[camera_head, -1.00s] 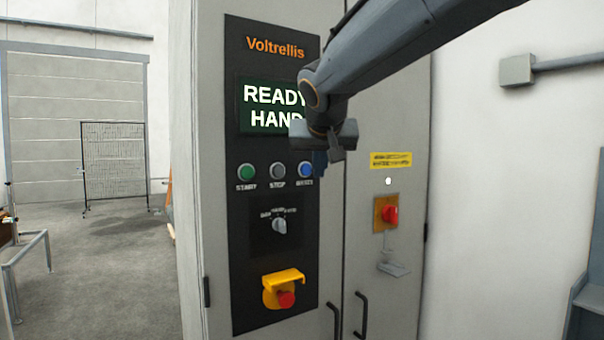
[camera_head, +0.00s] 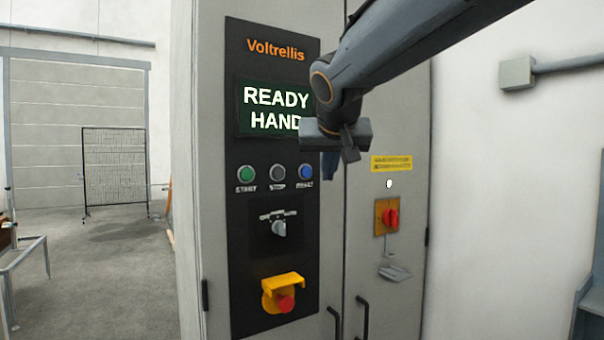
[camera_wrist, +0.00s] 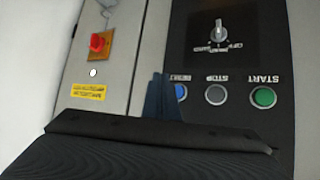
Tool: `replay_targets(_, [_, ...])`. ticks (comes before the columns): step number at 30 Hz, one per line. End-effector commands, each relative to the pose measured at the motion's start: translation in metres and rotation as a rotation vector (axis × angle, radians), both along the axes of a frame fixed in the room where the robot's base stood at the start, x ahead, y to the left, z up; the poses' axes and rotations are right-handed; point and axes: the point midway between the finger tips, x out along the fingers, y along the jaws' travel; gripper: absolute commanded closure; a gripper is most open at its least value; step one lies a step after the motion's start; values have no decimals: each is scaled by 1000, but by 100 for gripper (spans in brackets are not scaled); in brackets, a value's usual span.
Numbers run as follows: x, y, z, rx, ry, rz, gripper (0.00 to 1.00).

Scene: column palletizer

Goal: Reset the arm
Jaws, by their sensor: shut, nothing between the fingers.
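My gripper (camera_head: 329,165) hangs from my arm in front of the grey control cabinet (camera_head: 385,285), just right of the blue reset button (camera_head: 306,172). Its dark blue fingers are together with nothing between them, and they also show in the wrist view (camera_wrist: 160,97). There the fingers partly cover the edge of the blue button (camera_wrist: 181,92). Whether they touch anything cannot be told, but they look apart from the panel. The display (camera_head: 268,108) reads READY HAND, its right end close to my arm.
The black panel also carries a green start button (camera_head: 246,172), a grey stop button (camera_head: 277,172), a selector knob (camera_head: 279,228) and a red emergency stop (camera_head: 286,303) under a yellow guard. A red rotary switch (camera_head: 391,217) and door handles (camera_head: 363,318) are on the right. Open floor lies left.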

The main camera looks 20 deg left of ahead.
Motion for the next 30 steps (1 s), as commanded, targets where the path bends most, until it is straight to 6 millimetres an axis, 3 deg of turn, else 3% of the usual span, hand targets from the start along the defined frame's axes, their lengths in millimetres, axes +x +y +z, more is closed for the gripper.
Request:
replay_targets(7, [0,0,0,0,0,0,100])
replay_targets(10, [4,-19,-26,-24,37,-17,100])
replay_targets(16, [5,-96,-125,-103,185,-75,100])
replay_targets(20, [-11,-154,-193,-142,301,-118,100])
replay_targets(26, [-62,-240,-290,-173,487,-186,100])
replay_targets(30, [-116,-293,-350,-171,621,-236,100])
